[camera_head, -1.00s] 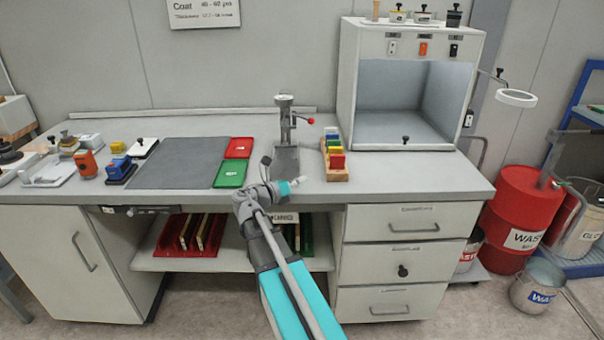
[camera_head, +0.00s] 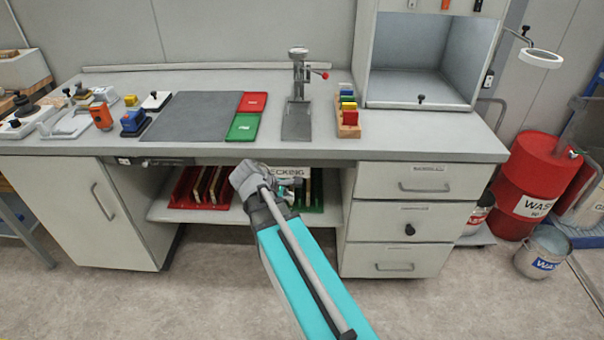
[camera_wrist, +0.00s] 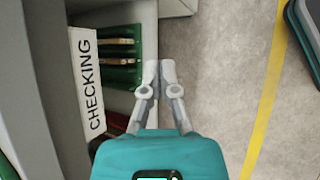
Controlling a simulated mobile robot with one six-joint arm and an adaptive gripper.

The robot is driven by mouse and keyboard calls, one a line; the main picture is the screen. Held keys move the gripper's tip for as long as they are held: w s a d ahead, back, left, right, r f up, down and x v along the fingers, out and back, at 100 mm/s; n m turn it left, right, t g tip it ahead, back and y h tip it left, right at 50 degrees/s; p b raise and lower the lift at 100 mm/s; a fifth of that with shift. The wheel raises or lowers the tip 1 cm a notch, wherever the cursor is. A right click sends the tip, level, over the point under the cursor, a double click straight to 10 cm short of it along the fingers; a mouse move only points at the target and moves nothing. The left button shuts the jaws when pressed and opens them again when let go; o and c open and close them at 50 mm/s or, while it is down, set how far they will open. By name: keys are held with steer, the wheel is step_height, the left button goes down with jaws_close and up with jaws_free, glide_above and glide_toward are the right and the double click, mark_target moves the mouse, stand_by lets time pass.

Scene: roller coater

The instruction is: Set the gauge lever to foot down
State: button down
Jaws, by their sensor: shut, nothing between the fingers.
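The thickness gauge stand (camera_head: 299,85) is upright on the bench, right of the green tray, with a grey base plate in front. Its lever (camera_head: 319,74), with a red knob, sticks out to the right near the top. The gauge foot is too small to tell whether it is up or down. My gripper is below the bench front edge, in front of the shelf, well away from the lever. In the wrist view my gripper (camera_wrist: 159,72) is shut and empty, its fingertips together beside the CHECKING label (camera_wrist: 87,83).
Colored blocks in a wooden rack (camera_head: 347,118) stand right of the gauge. The green tray (camera_head: 243,127), red tray (camera_head: 253,102) and grey mat (camera_head: 192,118) lie to its left. A booth (camera_head: 424,58) stands behind right.

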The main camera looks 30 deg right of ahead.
steer(key=s+a+f+m+y, duration=0.2)
steer(key=s+a+m+y, duration=0.1)
steer(key=a, duration=0.5)
steer(key=s+a+f+m+y, duration=0.2)
steer(key=s+a+m+y, duration=0.1)
steer(key=a+m+y, duration=0.2)
steer(key=a+m, duration=0.2)
steer(key=a, duration=0.1)
steer(key=shift+a+f+m+g, duration=0.2)
steer(key=shift+f+m+g, duration=0.1)
steer(key=shift+g, duration=0.1)
